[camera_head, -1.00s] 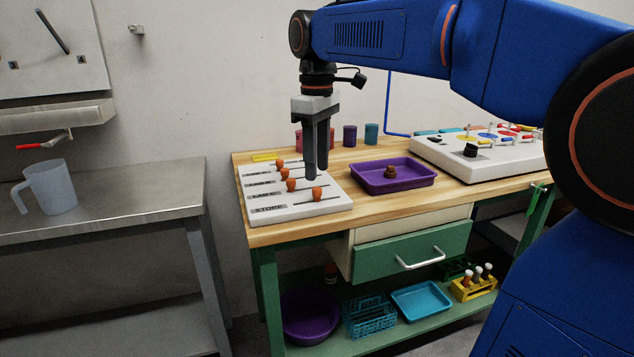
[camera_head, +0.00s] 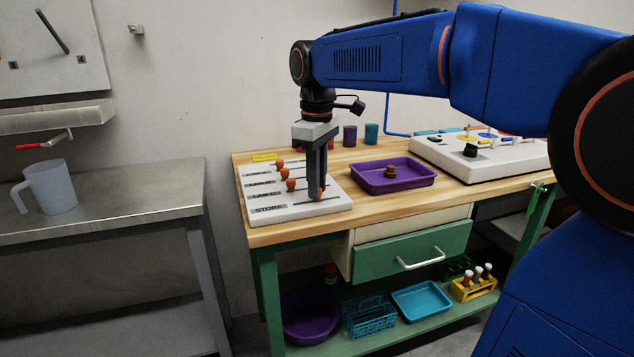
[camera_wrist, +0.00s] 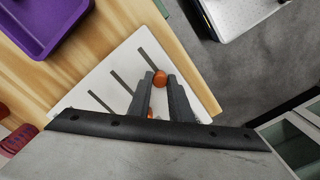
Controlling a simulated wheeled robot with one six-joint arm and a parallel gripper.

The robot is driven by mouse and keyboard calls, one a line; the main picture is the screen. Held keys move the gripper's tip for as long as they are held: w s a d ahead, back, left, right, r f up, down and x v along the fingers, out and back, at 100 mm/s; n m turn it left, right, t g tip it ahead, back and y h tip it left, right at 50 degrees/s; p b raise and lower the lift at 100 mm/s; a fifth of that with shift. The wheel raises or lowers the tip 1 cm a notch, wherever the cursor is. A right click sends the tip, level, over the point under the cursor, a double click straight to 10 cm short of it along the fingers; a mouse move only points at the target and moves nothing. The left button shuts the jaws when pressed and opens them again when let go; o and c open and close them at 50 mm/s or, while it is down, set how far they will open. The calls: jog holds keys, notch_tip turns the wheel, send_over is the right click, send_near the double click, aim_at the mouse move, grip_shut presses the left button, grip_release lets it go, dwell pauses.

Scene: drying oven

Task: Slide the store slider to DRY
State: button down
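The white slider panel (camera_head: 333,207) lies on the left end of the wooden bench, with several orange knobs in parallel dark slots. The nearest row carries a label that appears to read STORE (camera_head: 268,209). Its orange knob (camera_head: 317,194) is mostly hidden by my gripper (camera_head: 317,193) and sits partway along its slot. In the wrist view the knob (camera_wrist: 160,78) is between the two fingertips of my gripper (camera_wrist: 161,76), which point down around it. The fingers look apart, with no clear grip on the knob. Another orange knob (camera_wrist: 150,115) shows partly between the fingers.
A purple tray (camera_head: 412,184) with a brown piece stands right of the panel. A white control box (camera_head: 480,165) with levers is farther right. Cups (camera_head: 371,134) stand at the back. A metal table (camera_head: 110,200) with a jug (camera_head: 50,186) is at the left.

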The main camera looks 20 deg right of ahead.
aim_at(338, 197)
jog(key=shift+d, duration=2.4)
jog(key=c, duration=1.6)
grip_release()
jog(key=shift+d, duration=0.15)
jog(key=shift+r, duration=0.1)
notch_tip(338, 197, up, 17)
jog(key=shift+r, duration=0.15)
